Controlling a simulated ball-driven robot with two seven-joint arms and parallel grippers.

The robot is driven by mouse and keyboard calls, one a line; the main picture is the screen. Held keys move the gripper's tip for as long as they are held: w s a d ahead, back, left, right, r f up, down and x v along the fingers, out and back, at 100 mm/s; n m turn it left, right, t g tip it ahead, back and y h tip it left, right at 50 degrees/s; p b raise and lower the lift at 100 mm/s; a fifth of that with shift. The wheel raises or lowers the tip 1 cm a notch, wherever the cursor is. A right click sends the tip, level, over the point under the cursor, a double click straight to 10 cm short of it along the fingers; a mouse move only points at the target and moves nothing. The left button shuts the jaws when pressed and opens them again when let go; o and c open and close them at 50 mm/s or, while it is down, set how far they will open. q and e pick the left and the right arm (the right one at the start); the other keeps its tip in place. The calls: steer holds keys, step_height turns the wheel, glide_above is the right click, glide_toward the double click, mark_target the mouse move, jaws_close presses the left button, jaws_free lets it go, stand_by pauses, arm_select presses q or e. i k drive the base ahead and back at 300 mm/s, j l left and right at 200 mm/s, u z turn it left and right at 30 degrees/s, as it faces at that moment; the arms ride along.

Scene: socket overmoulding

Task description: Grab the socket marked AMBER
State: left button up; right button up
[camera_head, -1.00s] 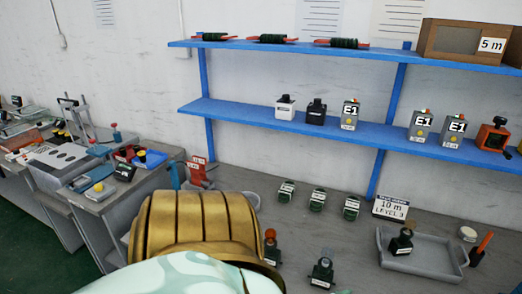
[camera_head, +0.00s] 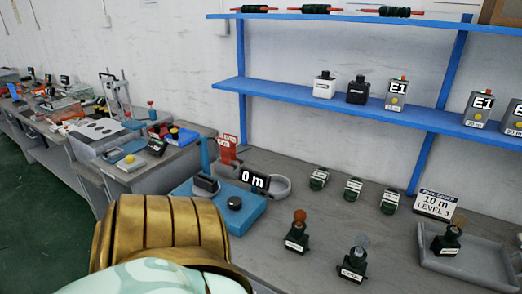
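A dark green socket with an orange-brown bulb (camera_head: 297,232) stands upright on the grey bench. A second dark green socket with a greyish bulb (camera_head: 354,260) stands in front and to the right of it. A third, with a dark brownish bulb (camera_head: 447,238), stands in the grey tray (camera_head: 490,262) at the right. Each has a small white label on its front, too small to read, so I cannot tell which says AMBER. Neither gripper shows; a gold and mint part of my body fills the lower left and hides part of the bench.
Several small green-and-white units (camera_head: 353,189) and a "10 m LEVEL 3" sign (camera_head: 435,206) are behind. Blue shelves (camera_head: 330,104) hold boxes marked E1. Bare bench lies between the sockets and these units.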

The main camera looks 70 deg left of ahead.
mark_target(297, 240)
steer(key=i+j+u, duration=0.1)
steer(key=u, duration=0.35)
steer(key=i+u, duration=0.1)
steer(key=u, duration=0.3)
steer(key=i+u, duration=0.1)
steer(key=u, duration=0.35)
steer(key=i+u, duration=0.1)
steer(key=u, duration=0.35)
steer(key=i+u, duration=0.1)
steer(key=u, duration=0.3)
steer(key=i+l, duration=0.25)
steer(key=k+l+z, duration=0.1)
steer(key=l+z, duration=0.15)
steer(key=l, duration=0.1)
